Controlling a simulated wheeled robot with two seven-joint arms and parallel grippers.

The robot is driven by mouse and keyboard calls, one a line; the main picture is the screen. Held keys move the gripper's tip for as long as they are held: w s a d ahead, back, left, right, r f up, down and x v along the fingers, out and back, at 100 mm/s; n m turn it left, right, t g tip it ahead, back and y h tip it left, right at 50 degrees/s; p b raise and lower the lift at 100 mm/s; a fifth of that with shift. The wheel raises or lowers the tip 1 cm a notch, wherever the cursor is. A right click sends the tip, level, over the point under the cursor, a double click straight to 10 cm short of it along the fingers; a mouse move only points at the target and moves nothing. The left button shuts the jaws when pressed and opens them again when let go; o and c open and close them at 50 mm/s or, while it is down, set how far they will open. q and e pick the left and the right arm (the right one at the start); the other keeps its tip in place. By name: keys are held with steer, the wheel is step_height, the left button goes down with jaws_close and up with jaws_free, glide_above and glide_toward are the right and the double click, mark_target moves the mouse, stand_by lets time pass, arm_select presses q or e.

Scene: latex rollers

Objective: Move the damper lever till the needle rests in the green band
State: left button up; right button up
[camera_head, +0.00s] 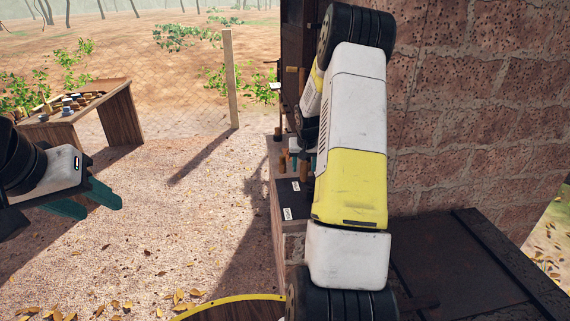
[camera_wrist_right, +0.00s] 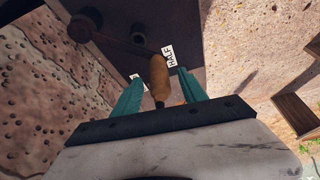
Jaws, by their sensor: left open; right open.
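The damper lever shows in the right wrist view as a rusty bar (camera_wrist_right: 118,42) running from a dark pivot to a tan wooden handle (camera_wrist_right: 158,74). A white label reading HALF (camera_wrist_right: 169,56) lies just beyond the handle on a dark plate. My right gripper (camera_wrist_right: 160,78) is open, its teal fingers on either side of the handle; I cannot tell whether they touch it. In the head view my right arm hides most of this area. My left gripper (camera_head: 101,208) is open and empty over the gravel at left. No gauge, needle or green band is visible in either view.
A brick wall (camera_head: 475,100) stands close on the right, with a dark metal surface (camera_head: 450,265) below it. White labels (camera_head: 287,213) lie on the dark plate beside my right arm. A wooden table (camera_head: 120,110) stands far left; open gravel lies between.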

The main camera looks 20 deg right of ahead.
steer(key=shift+v, duration=2.6)
steer(key=s+a+r+n+t+y, duration=0.1)
steer(key=s+a+r+n, duration=0.1)
steer(key=s+a+r, duration=1.15)
steer(key=s+a+r+n+y, duration=0.1)
steer(key=s+a+r, duration=0.1)
steer(key=s+a, duration=0.3)
steer(key=s+a+r+n+t+y, duration=0.1)
steer(key=s+a+r, duration=0.2)
steer(key=s, duration=1)
steer(key=shift+a+n+y, duration=0.4)
steer(key=shift+a, duration=0.75)
steer(key=shift+r, duration=0.2)
